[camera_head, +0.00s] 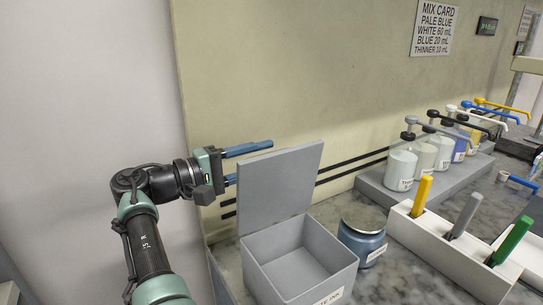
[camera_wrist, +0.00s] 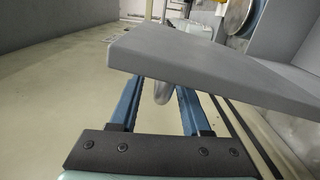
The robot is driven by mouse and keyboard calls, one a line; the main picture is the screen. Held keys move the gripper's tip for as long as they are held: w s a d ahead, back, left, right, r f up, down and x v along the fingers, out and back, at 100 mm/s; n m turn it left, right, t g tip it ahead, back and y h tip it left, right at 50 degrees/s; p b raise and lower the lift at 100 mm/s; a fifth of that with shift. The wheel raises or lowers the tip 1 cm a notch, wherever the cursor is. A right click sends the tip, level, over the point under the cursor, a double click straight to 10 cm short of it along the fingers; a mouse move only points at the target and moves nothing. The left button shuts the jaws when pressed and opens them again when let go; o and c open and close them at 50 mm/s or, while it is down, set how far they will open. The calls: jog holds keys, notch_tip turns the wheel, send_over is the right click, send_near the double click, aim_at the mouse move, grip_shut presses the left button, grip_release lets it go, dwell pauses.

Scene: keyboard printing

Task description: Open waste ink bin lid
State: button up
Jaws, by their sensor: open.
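The grey waste ink bin (camera_head: 292,262) stands on the marble counter, its square inside exposed and empty as far as I see. Its flat grey lid (camera_head: 281,182) stands raised, nearly upright, at the bin's back left edge. My gripper (camera_head: 251,161) is open beside and behind the lid's upper left edge, with its blue fingers pointing right. The lid partly hides the lower finger. In the wrist view the lid (camera_wrist: 215,62) crosses in front of the fingertips of my gripper (camera_wrist: 160,95). I cannot tell whether they touch it.
A blue-grey jar (camera_head: 362,240) stands right of the bin. Further right is a white holder (camera_head: 437,250) with yellow, grey and green handled tools. Several ink containers (camera_head: 401,170) stand on a grey stand behind. A beige wall (camera_head: 290,70) runs behind the counter.

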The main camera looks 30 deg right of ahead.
jog(key=a+b, duration=0.1)
jog(key=a, duration=0.9)
jog(key=shift+w, duration=0.3)
